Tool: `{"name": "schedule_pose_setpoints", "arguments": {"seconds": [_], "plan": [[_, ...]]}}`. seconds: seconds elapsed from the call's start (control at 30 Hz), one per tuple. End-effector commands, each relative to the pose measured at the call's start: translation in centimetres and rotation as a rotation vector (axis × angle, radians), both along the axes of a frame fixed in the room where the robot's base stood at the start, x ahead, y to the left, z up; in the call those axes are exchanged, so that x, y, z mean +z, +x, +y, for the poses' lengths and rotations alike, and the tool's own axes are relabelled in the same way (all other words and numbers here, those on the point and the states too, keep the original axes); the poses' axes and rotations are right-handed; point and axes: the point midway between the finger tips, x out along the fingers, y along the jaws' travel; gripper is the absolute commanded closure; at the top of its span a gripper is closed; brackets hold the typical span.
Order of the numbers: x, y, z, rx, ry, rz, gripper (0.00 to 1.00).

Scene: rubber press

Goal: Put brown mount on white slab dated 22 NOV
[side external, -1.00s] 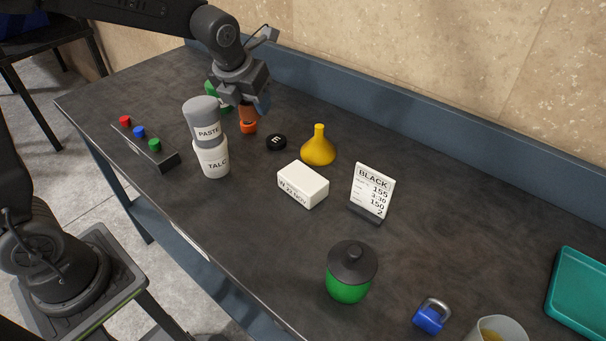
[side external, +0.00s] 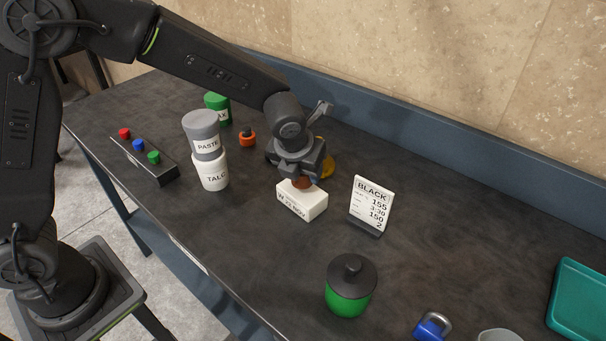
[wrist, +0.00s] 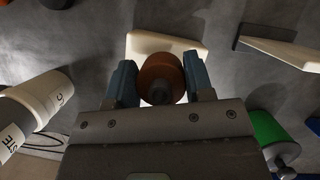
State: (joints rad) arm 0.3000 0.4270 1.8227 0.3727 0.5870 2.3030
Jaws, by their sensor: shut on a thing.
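The brown mount (wrist: 160,72) is between the blue fingers of my gripper (wrist: 160,84) in the wrist view, and both fingers press on its sides. In the side view the mount (side external: 303,182) shows just below my gripper (side external: 300,176), over the top of the white slab (side external: 312,205). The slab has date lettering on its front face, partly readable as NOV. In the wrist view the slab (wrist: 140,44) lies behind the mount. I cannot tell whether the mount touches the slab.
The BLACK card (side external: 371,203) stands close right of the slab. The grey PASTE tub (side external: 202,130) on the white TALC tub (side external: 212,174) stands left. A green jar (side external: 349,298) is in front.

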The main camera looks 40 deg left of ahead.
Motion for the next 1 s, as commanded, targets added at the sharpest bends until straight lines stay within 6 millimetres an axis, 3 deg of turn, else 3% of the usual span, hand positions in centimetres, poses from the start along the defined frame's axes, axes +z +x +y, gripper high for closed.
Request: {"name": "schedule_pose_setpoints", "arguments": {"seconds": [0.13,0.47,0.5,0.77,1.0], "plan": [[-1.8,0.0,0.0,-0.001,0.0,0.001,0.79],[-2.0,0.0,0.0,0.0,0.0,0.0,0.79],[-2.1,0.0,0.0,0.0,0.0,0.001,0.51],[-2.1,0.0,0.0,0.0,0.0,0.001,0.27],[-2.0,0.0,0.0,0.0,0.0,0.0,0.27]]}}
